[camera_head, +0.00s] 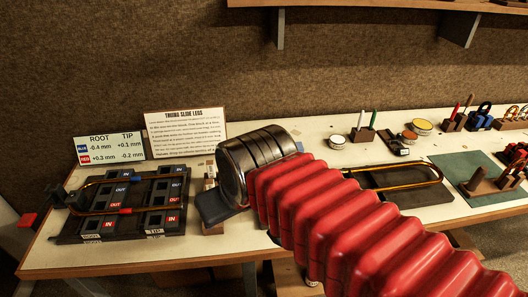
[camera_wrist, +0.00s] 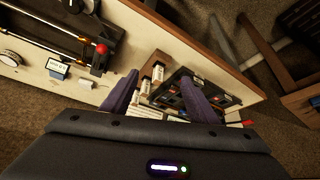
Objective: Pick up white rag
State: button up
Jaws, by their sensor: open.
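I cannot make out a white rag for certain in either view. In the wrist view, a small white object (camera_wrist: 85,83) lies on the bench near a little label card; it is too small to identify. My gripper (camera_wrist: 160,88) is open, with two dark purple fingers apart and nothing seen held between them. Beyond the fingers are the black slide board (camera_wrist: 228,100) and small wooden blocks with pale faces. In the head view, my gripper (camera_head: 212,204) is over the bench, right of the slide board (camera_head: 130,225), and my red-sleeved arm hides much of the bench.
A bench (camera_head: 300,130) runs along the wall. Two printed cards, THUMB SLIDE LEGS (camera_head: 185,130) and ROOT/TIP (camera_head: 108,149), stand behind the board. A brass slide (camera_head: 400,188), tins (camera_head: 422,127), a green mat (camera_head: 470,170) and an overhead shelf (camera_head: 400,8) are on the right.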

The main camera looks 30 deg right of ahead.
jog(key=o, duration=0.4)
jog(key=shift+m+h, duration=0.3)
jog(key=shift+m, duration=0.2)
jog(key=w+d, duration=0.1)
jog(key=w, duration=0.1)
jog(key=w+d+r, duration=0.1)
jog(key=w+d, duration=0.1)
jog(key=w, duration=0.1)
jog(key=w+d+r, duration=0.1)
jog(key=w+d, duration=0.1)
jog(key=shift+w, duration=0.4)
jog(key=shift+c, duration=0.2)
jog(key=w+d+f+m, duration=0.1)
jog(key=w+d+f, duration=0.2)
jog(key=w+d, duration=0.6)
jog(key=w+d+f+m+g, duration=0.1)
jog(key=w+d+f, duration=0.2)
jog(key=w+d, duration=0.6)
jog(key=d, duration=0.5)
jog(key=shift+f+h, duration=0.3)
jog(key=shift+h, duration=0.1)
jog(key=shift+d, duration=0.1)
jog(key=x, duration=0.8)
jog(key=shift+f, duration=0.25)
jog(key=shift+w+f, duration=0.1)
jog(key=shift+f, duration=0.05)
